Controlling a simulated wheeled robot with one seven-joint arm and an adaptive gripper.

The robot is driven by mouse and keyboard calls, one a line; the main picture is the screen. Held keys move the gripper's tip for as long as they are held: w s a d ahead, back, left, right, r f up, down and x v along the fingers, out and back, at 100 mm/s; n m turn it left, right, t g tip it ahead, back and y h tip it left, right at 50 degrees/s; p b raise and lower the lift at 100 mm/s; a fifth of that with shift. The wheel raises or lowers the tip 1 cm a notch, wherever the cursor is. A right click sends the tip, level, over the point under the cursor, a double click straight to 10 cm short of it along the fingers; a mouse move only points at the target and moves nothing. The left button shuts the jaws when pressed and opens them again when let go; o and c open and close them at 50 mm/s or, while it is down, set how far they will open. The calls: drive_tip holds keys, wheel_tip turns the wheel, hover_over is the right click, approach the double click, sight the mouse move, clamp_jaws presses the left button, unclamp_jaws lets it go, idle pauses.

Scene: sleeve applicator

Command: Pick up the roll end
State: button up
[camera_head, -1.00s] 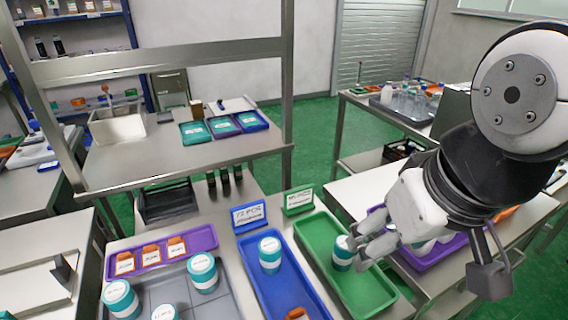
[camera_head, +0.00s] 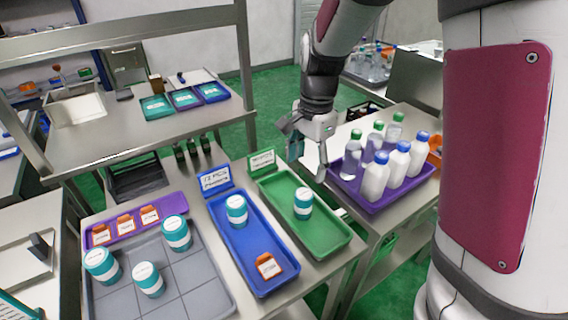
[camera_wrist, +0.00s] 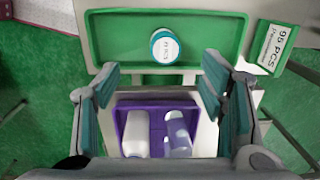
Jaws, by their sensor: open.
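A teal roll with a white band and white top (camera_head: 303,203) stands upright in the green tray (camera_head: 330,235). It also shows in the wrist view (camera_wrist: 165,46), near the middle of the tray. A similar roll (camera_head: 236,210) stands in the blue tray (camera_head: 240,255). Several more (camera_head: 176,233) stand on the grey gridded tray (camera_head: 205,295). My gripper (camera_head: 306,158) is open and empty, above and behind the green tray. In the wrist view its fingers (camera_wrist: 160,85) are spread wide, with the roll ahead of them and apart from them. Nothing shows which roll is the "roll end".
A purple crate (camera_head: 385,203) with several white and clear bottles stands right of the green tray. Orange-labelled pieces lie in a purple tray (camera_head: 165,208) and the blue tray. Sign cards (camera_head: 262,160) stand behind the trays. A metal upright (camera_head: 245,70) rises at the left.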

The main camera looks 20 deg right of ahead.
sight(307, 193)
drive_tip(key=f, duration=0.1)
drive_tip(key=w+f+m, duration=0.1)
drive_tip(key=d+f+m, duration=0.1)
drive_tip(key=shift+w+f, duration=0.2)
drive_tip(key=shift+w, duration=0.05)
drive_tip(key=shift+f, duration=0.35)
wheel_tip(307, 193, down, 7)
drive_tip(key=shift+w+a+f, duration=0.1)
drive_tip(key=shift+a+f, duration=0.05)
drive_tip(key=shift+f, duration=1.4)
drive_tip(key=shift+a+f, duration=0.15)
drive_tip(key=shift+f, duration=1.35)
drive_tip(key=c, duration=1.3)
